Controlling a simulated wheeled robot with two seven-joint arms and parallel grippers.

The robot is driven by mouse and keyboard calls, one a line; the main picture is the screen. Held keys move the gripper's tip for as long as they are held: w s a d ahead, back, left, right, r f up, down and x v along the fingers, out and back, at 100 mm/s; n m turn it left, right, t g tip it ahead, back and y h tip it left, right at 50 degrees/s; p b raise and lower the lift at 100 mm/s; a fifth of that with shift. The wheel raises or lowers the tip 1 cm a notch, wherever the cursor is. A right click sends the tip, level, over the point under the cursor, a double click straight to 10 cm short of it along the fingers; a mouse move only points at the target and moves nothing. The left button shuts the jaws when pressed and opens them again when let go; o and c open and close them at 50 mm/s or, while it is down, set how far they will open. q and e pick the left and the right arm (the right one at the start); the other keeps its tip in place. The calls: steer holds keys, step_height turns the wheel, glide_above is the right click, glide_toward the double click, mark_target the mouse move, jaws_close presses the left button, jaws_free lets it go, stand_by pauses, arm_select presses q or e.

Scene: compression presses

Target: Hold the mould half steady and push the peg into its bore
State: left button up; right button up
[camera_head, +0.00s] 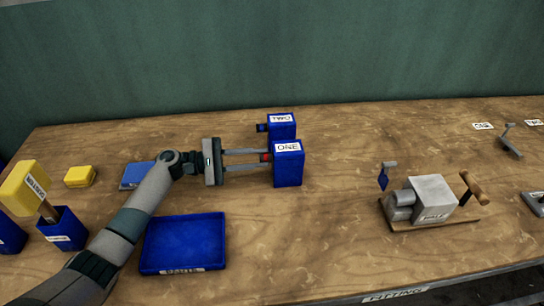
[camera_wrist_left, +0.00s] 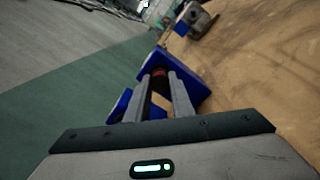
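The grey block (camera_head: 432,196) with a label, perhaps the mould half, sits on a wooden board with two grey cylinders (camera_head: 400,206) at its left. Blue box ONE (camera_head: 288,166) stands mid-table, with a dark, red-marked stub on its left side; the stub also shows in the left wrist view (camera_wrist_left: 158,76). My left gripper (camera_head: 268,159) has its two fingers on either side of this stub, their tips close to the box. Whether they press on the stub is unclear. I cannot single out the peg or bore. My right gripper is out of view.
Blue box TWO (camera_head: 281,128) stands just behind box ONE, with a similar stub. A blue tray (camera_head: 184,243) and a yellow block (camera_head: 80,176) lie at left. A T-shaped wooden handle (camera_head: 475,188) is at the grey block's right.

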arm_select(q)
jaws_close()
steer(key=shift+a, duration=0.35)
steer(key=shift+s+a+b, duration=0.15)
steer(key=shift+s+a, duration=0.05)
steer(key=shift+a, duration=0.65)
steer(key=shift+s+a+b, duration=0.2)
steer(key=shift+s+a, duration=0.05)
steer(key=shift+a, duration=0.55)
steer(key=shift+s+a+b, duration=0.15)
steer(key=shift+s+a, duration=0.05)
steer(key=shift+a, duration=0.65)
stand_by(0.3)
